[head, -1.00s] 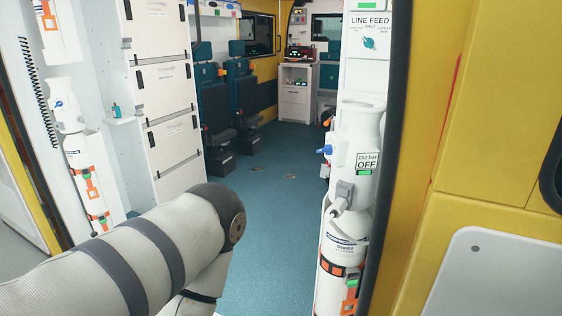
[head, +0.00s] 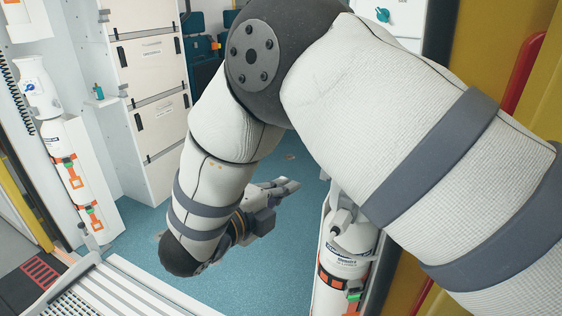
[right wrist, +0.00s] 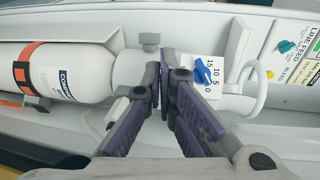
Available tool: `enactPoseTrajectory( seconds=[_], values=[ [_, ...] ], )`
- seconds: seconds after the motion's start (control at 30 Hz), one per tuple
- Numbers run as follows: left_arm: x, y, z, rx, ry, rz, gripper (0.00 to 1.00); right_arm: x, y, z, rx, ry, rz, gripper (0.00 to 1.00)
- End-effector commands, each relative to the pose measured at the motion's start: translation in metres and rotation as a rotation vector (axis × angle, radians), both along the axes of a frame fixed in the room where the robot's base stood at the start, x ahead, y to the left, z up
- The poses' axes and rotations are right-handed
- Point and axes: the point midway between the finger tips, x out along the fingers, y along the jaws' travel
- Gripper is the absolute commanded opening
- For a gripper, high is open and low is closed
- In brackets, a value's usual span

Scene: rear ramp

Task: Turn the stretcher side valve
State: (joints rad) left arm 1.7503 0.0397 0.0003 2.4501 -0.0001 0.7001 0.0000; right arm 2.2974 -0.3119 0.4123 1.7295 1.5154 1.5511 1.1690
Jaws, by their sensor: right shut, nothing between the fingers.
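My right gripper (head: 288,185) is shut and empty, left of the white oxygen cylinder (head: 345,262) at the right door post. My right arm hides that cylinder's upper part in the head view. In the right wrist view the cylinder (right wrist: 85,72) lies sideways, and a blue valve knob (right wrist: 202,71) shows by a numbered gauge card (right wrist: 214,84). My fingertips (right wrist: 166,70) appear just left of the knob; I cannot tell whether they touch anything. Another white cylinder (head: 72,165) with a blue knob (head: 29,87) stands at the left wall. My left gripper is out of view.
The line feed panel (right wrist: 291,36) with a teal knob (right wrist: 285,46) is beyond the blue knob. White cabinets (head: 155,85) stand at the left. A metal ramp (head: 110,290) is at lower left. Blue floor (head: 240,285) is clear between the sides.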

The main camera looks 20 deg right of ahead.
Motion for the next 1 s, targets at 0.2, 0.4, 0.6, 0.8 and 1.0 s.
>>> enactPoseTrajectory(
  seconds=[0.2,0.4,0.6,0.8,1.0],
  values=[
    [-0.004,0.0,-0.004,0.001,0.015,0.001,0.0,0.014,-0.027,-0.009,0.004,-0.001,-0.013,0.0],
    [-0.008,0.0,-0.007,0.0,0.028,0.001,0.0,0.036,-0.065,-0.018,0.003,0.002,-0.012,0.0],
    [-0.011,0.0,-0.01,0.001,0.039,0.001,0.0,0.056,-0.098,-0.025,0.002,0.003,-0.009,0.0],
    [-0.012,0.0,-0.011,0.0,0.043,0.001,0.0,0.067,-0.116,-0.028,0.002,0.002,-0.008,0.0],
    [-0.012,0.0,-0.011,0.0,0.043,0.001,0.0,0.068,-0.119,-0.028,0.002,0.0,-0.007,0.0]
  ],
)
